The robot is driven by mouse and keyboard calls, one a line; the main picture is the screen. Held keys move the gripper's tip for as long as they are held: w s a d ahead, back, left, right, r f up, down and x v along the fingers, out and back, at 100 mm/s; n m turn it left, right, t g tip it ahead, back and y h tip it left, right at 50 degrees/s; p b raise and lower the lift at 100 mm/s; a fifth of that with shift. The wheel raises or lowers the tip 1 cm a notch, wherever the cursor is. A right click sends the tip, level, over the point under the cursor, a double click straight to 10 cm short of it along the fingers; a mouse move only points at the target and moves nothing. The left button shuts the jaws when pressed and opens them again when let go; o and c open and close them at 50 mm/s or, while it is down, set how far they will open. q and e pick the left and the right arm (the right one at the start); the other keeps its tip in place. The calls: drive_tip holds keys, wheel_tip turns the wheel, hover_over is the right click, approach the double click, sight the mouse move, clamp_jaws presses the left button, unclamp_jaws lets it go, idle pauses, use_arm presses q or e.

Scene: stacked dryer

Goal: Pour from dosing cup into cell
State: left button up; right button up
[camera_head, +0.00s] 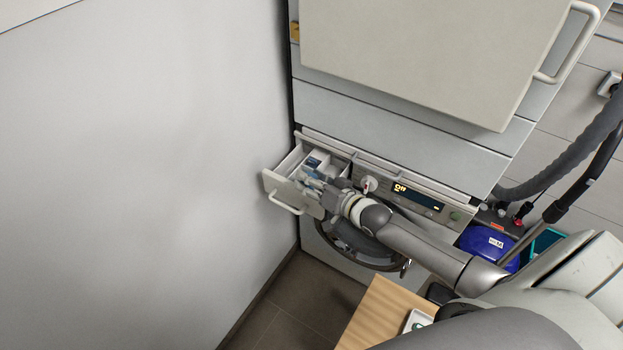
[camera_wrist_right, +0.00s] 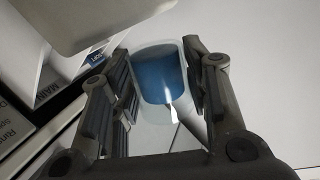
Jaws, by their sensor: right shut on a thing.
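My right gripper (camera_head: 312,184) is over the pulled-out detergent drawer (camera_head: 270,183) in the head view. In the right wrist view the gripper (camera_wrist_right: 158,80) is shut on the dosing cup (camera_wrist_right: 177,45), a translucent cup with blue liquid in it. The cup sits between the two fingers; its exact tilt is hard to tell. In the head view the gripper hides most of the cup and part of the cells. My left gripper is not in view.
A control panel (camera_head: 430,203) with a lit display lies right of the drawer. A round door (camera_head: 350,243) is below, and a large appliance door (camera_head: 430,50) stands above. A plain wall (camera_head: 140,180) is close on the left. A blue container (camera_head: 487,243) stands at right.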

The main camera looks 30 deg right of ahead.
drive_tip(key=shift+r, duration=0.15)
idle(0.7)
drive_tip(key=shift+m+p, duration=0.4)
drive_tip(key=shift+m, duration=0.2)
drive_tip(key=shift+m+g+y, duration=0.3)
drive_tip(key=shift+m+g, duration=0.1)
drive_tip(key=shift+g, duration=0.1)
drive_tip(key=shift+m+y+b, duration=0.4)
drive_tip(key=shift+m+b, duration=0.3)
drive_tip(key=shift+b, duration=0.1)
drive_tip(key=shift+g, duration=0.4)
drive_tip(key=shift+m+g+y+b, duration=0.35)
drive_tip(key=shift+m+b, duration=0.55)
drive_tip(key=shift+b, duration=1.05)
